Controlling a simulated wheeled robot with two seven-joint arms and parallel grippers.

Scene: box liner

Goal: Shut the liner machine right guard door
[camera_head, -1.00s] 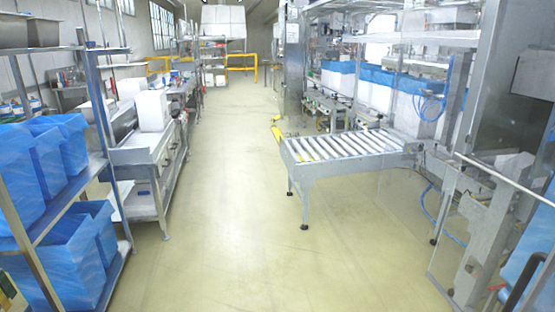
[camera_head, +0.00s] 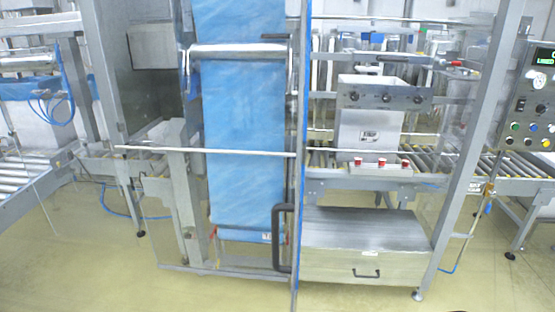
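The liner machine fills the middle of the head view. A see-through guard door with a horizontal rail (camera_head: 215,151) and a dark upright handle (camera_head: 280,238) stands in front of the blue liner film (camera_head: 240,130). Its upright edge (camera_head: 297,200) runs below the machine's base in the picture, so the door appears swung out towards me. The bay to the right of that edge looks uncovered, but clear panels make this hard to tell. Where the door is hinged is not clear. Neither of my grippers is in view.
A steel box with a small handle (camera_head: 362,245) sits low at the right. A white box (camera_head: 370,125) is above the conveyor rollers. A control panel (camera_head: 530,105) stands at the far right, a roller conveyor (camera_head: 25,180) at the left. The front floor (camera_head: 130,285) is clear.

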